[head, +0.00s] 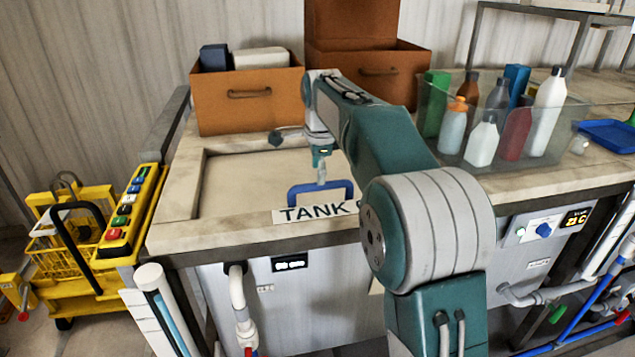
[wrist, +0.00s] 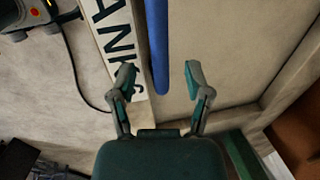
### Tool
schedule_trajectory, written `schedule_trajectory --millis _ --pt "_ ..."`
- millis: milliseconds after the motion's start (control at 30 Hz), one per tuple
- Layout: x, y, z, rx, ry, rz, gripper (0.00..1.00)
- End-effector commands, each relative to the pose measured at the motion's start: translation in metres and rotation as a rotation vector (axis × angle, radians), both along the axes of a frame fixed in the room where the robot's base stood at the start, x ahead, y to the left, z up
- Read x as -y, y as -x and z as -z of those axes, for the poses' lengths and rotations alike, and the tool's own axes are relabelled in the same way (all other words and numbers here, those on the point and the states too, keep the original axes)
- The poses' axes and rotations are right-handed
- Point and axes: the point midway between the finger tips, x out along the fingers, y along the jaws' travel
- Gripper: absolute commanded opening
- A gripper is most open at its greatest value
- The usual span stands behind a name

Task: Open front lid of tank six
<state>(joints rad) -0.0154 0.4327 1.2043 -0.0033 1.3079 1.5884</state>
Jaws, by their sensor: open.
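The tank's beige lid (head: 240,180) lies flat and shut in its frame. A blue bar handle (head: 300,187) is near its front edge, above a white label (head: 300,214) reading "TANK"; my arm hides most of the number. In the wrist view the label (wrist: 112,40) shows too, with a partly covered number. My gripper (head: 321,175) points down over the right part of the handle. In the wrist view my gripper (wrist: 160,78) is open, and the blue handle (wrist: 158,45) runs in between its two fingers. I see no contact; the height gap is hard to tell.
Orange bins (head: 248,98) stand behind the lid. A clear tray (head: 470,150) of bottles is to the right of my arm. A yellow button panel (head: 130,215) and yellow cart (head: 70,240) stand at the left. The lid's left part is clear.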

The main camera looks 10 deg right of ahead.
Motion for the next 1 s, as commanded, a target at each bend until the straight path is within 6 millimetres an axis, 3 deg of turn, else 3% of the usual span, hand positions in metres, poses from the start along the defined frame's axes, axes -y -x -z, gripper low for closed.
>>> schedule_trajectory --millis 100,233,600,733,767,1000 --pt "0.000 -0.003 0.021 -0.004 0.000 0.000 0.64" --pt "0.000 -0.006 0.034 -0.001 0.000 0.000 0.64" --pt "0.000 -0.008 0.041 0.000 0.000 -0.001 0.64" --pt "0.000 -0.008 0.041 0.000 0.000 -0.001 0.06" --pt "0.000 -0.008 0.041 0.000 0.000 -0.001 0.00" --pt "0.000 -0.008 0.041 -0.001 0.000 -0.001 0.00"
